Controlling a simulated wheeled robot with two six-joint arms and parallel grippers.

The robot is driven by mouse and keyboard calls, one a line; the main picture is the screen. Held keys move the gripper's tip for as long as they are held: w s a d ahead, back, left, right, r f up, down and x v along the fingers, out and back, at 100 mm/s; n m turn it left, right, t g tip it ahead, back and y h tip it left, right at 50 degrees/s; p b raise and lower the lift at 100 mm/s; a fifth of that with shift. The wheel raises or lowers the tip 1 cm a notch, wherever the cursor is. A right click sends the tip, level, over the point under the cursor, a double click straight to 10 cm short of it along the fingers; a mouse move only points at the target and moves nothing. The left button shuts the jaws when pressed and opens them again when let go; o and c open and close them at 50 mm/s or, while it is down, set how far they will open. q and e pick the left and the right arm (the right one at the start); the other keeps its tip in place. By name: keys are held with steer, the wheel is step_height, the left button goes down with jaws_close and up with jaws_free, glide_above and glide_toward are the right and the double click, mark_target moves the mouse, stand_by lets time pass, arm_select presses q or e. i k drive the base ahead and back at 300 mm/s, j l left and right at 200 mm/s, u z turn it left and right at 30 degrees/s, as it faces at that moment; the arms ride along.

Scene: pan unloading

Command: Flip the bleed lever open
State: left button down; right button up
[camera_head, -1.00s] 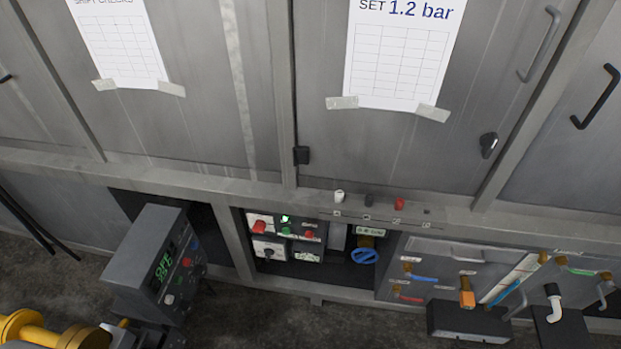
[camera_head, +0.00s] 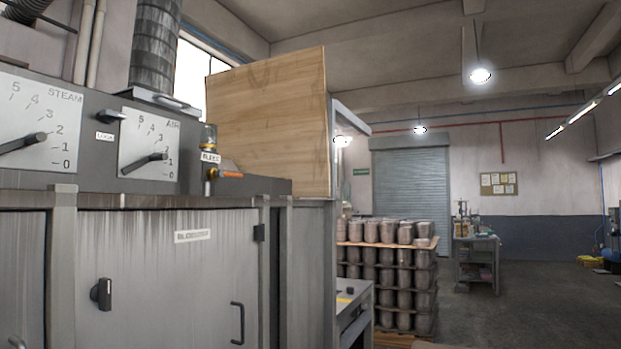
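The bleed lever (camera_head: 230,175) has an orange handle. It sticks out to the right, about level, from a small brass-coloured fitting (camera_head: 208,174) on top of the grey machine. A white label (camera_head: 210,157), which seems to read BLEED, sits just above the lever. A clear-topped part with a yellowish body stands over the label. Neither of my grippers is in this view, so nothing of mine shows near the lever.
Left of the lever are the AIR dial (camera_head: 149,144) and STEAM dial (camera_head: 38,122). A wooden panel (camera_head: 268,125) rises behind it. Below are cabinet doors with a black knob (camera_head: 102,293) and handle (camera_head: 237,323). Stacked pans (camera_head: 403,275) stand right; open floor lies beyond.

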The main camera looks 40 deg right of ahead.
mark_target(219, 173)
steer(key=i+l+z, duration=0.25)
steer(key=z, duration=0.2)
steer(key=i+l+z, duration=0.4)
steer(key=z, duration=1.75)
steer(key=j, duration=0.1)
